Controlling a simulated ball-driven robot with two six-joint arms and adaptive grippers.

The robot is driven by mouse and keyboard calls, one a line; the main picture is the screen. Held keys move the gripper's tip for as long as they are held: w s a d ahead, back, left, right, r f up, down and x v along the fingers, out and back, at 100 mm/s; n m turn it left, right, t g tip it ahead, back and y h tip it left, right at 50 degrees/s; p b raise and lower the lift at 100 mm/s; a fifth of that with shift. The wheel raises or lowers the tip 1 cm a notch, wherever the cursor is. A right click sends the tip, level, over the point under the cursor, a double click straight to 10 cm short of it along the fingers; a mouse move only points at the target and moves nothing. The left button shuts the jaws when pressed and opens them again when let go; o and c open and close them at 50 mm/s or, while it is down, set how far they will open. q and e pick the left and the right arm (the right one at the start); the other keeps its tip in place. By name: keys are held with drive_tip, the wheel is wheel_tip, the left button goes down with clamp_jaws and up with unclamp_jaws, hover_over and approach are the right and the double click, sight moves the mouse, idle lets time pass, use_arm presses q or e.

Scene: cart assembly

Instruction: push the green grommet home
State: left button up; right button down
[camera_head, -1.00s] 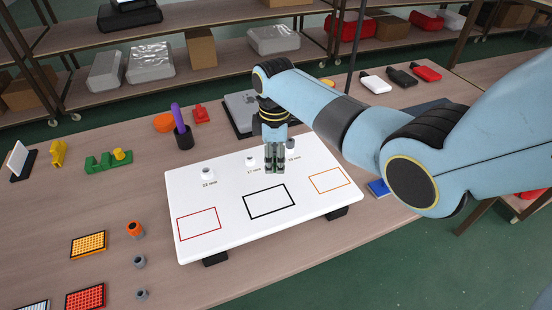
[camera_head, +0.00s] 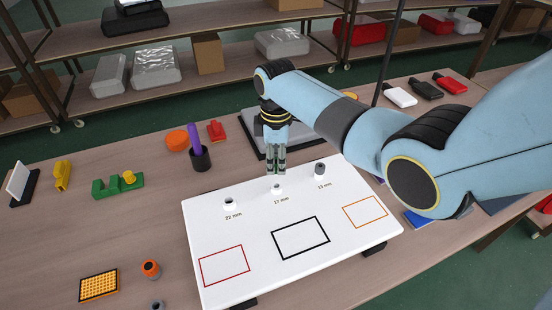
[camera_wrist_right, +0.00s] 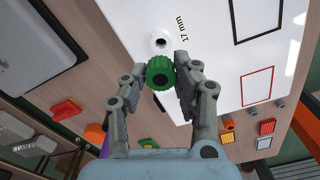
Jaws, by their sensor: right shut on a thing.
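In the head view the fingers mostly hide the grommet. My left gripper is not in view.
Behind the board are a grey box (camera_head: 255,135) and a dark cup with a purple rod (camera_head: 200,158). A green block (camera_head: 112,187) lies left.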

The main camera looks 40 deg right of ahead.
sight(276, 173)
drive_tip(key=shift+f+b, duration=0.5)
drive_tip(key=shift+f, duration=0.3)
drive_tip(key=shift+f+b, duration=0.85)
drive_tip(key=shift+f, duration=0.5)
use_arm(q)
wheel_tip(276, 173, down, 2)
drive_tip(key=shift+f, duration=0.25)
use_arm(e)
drive_tip(key=shift+s+r, duration=0.1)
drive_tip(key=shift+r, duration=0.1)
use_arm(q)
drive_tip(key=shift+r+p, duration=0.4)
drive_tip(key=shift+p, duration=0.2)
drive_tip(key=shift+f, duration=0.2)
use_arm(e)
drive_tip(key=shift+f, duration=0.2)
use_arm(q)
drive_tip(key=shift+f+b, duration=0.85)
drive_tip(key=shift+b, duration=0.2)
use_arm(e)
drive_tip(key=shift+f, duration=1.15)
